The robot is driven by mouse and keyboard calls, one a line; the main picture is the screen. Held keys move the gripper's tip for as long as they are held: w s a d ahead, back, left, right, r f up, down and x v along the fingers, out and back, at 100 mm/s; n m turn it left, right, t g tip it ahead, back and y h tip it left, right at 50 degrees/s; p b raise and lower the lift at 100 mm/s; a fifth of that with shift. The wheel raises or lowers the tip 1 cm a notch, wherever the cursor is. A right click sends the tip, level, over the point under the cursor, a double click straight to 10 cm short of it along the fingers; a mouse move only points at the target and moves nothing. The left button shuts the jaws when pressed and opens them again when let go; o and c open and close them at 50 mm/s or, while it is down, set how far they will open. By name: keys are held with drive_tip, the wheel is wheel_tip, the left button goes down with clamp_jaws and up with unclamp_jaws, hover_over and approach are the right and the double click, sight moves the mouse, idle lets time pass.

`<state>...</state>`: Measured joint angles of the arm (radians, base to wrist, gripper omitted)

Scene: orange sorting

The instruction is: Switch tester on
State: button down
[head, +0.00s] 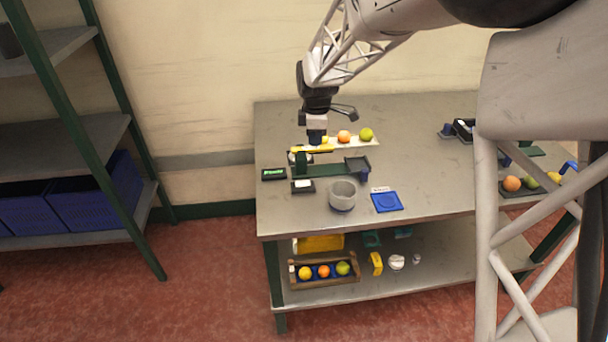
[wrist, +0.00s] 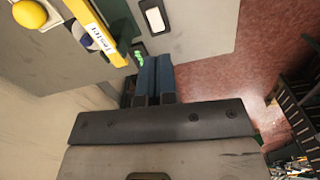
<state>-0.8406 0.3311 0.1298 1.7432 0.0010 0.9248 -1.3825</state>
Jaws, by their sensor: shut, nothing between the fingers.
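The tester (head: 318,171) is a dark green stand on the table with a yellow bar across its top. In the wrist view its yellow bar (wrist: 97,35) carries a white label. A small black box with a green-lit display (head: 273,174) lies at its left; in the wrist view the display (wrist: 138,56) is partly hidden by my fingers. A black box with a white rocker-like face (head: 303,186) lies in front; it also shows in the wrist view (wrist: 154,17). My gripper (head: 316,142) is shut and empty, pointing down over the bar. Its blue fingers (wrist: 153,64) are together. Contact cannot be told.
A white strip with several fruits (head: 344,136) lies behind the tester. A grey bowl (head: 342,196) and a blue mat (head: 387,202) stand in front right. The lower shelf holds a wooden fruit crate (head: 324,284). The table's middle right is clear.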

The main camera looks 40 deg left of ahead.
drive_tip(key=n, duration=0.2)
hover_over(299, 183)
wheel_tip(299, 183, down, 3)
drive_tip(key=shift+r, duration=0.2)
drive_tip(key=shift+f, duration=0.2)
wheel_tip(299, 183, down, 14)
drive_tip(key=shift+r, duration=0.15)
idle(0.5)
